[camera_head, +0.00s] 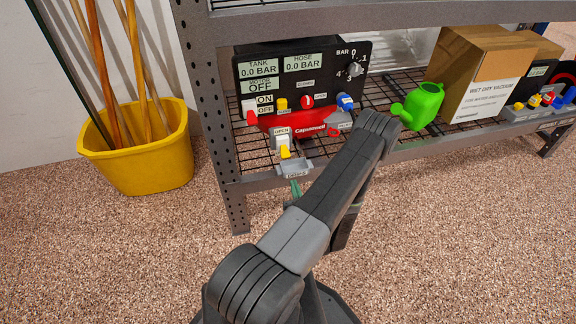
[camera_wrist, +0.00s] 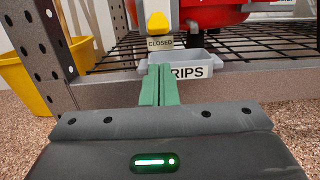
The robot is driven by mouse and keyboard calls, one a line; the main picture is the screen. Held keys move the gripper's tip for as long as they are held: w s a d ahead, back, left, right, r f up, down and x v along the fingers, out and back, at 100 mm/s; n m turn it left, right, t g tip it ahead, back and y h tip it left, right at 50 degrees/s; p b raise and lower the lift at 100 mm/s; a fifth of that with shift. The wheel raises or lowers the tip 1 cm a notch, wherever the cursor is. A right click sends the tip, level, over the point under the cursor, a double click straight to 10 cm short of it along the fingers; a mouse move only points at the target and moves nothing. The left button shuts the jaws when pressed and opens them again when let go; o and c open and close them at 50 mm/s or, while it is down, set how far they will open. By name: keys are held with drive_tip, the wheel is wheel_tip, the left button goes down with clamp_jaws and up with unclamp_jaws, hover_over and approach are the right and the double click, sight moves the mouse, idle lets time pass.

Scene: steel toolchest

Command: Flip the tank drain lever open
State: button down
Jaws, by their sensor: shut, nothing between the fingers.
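The tank drain lever is a small yellow handle (camera_head: 285,152) on a pale plate at the front of the red compressor (camera_head: 300,120). It points down, below an OPEN label (camera_head: 281,131). In the wrist view the yellow lever (camera_wrist: 157,22) shows at the top, just above a CLOSED label (camera_wrist: 160,43). My gripper (camera_head: 295,188) is low in front of the shelf edge, below the lever. In the wrist view its green fingers (camera_wrist: 160,72) are together, empty, and apart from the lever. My forearm partly hides the gripper in the head view.
A grey drip tray (camera_head: 295,168) sits below the lever; it also shows in the wrist view (camera_wrist: 188,62). The shelf front beam (camera_head: 255,184) and left post (camera_head: 208,110) are close. A yellow bucket (camera_head: 140,165) stands left; a green watering can (camera_head: 424,105) is right.

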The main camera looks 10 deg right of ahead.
sight(284, 150)
drive_tip(key=shift+w, duration=0.1)
drive_tip(key=w, duration=0.3)
drive_tip(key=w+b, duration=0.1)
drive_tip(key=w, duration=0.5)
drive_tip(key=shift+w+a+r+b, duration=0.2)
drive_tip(key=shift+w+r+b, duration=0.2)
drive_tip(key=shift+d+r, duration=0.1)
